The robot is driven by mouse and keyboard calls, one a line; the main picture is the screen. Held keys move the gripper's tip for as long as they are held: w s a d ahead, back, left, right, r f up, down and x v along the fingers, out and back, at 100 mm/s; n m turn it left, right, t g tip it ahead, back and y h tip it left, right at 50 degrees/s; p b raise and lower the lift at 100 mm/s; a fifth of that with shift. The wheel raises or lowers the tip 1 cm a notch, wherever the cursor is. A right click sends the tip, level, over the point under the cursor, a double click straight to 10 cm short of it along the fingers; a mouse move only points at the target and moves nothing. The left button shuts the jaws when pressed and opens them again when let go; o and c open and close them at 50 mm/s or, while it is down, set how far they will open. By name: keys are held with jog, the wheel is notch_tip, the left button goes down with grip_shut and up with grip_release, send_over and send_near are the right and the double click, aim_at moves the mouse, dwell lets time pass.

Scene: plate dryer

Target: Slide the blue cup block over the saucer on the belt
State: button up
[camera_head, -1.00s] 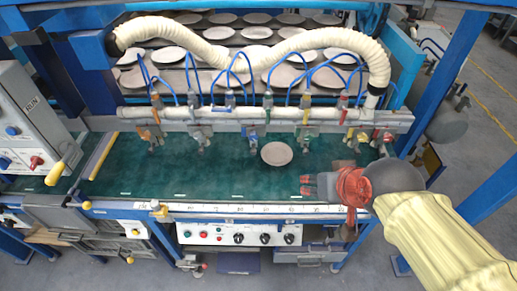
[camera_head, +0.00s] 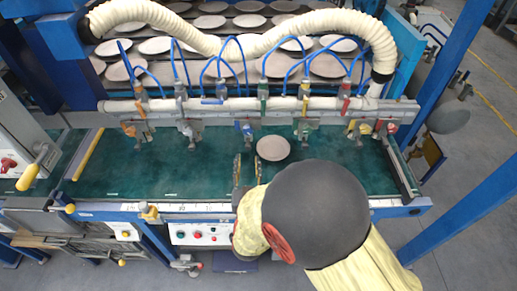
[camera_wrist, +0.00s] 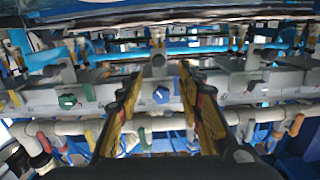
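The blue cup block (camera_head: 247,129) hangs on the rail above the belt, left of the saucer, and shows as a blue knob in the wrist view (camera_wrist: 161,94). The pale round saucer (camera_head: 273,148) lies on the green belt, between the blue and green blocks across the picture. My gripper (camera_head: 247,168) is open and empty, its two fingers upright and pointing at the rail below the blue block. The right finger is close to the saucer's left edge; I cannot tell whether they touch. In the wrist view the blue knob lies between my fingers (camera_wrist: 159,75), farther off.
Other coloured cup blocks hang along the rail (camera_head: 215,107), with a green one (camera_head: 303,128) right of the saucer. Blue hoses loop above it to a thick cream hose (camera_head: 330,25). The belt (camera_head: 120,170) is clear at left. Racked plates stand behind.

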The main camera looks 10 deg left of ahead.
aim_at(248, 148)
jog(key=shift+t, duration=0.4)
jog(key=shift+f+b+x, duration=0.2)
jog(key=shift+b+x, duration=0.15)
jog(key=shift+x, duration=1.4)
jog(key=shift+f+b+x, duration=0.2)
jog(key=shift+b+x, duration=0.15)
jog(key=shift+x, duration=1.4)
jog(key=shift+c, duration=0.4)
grip_shut()
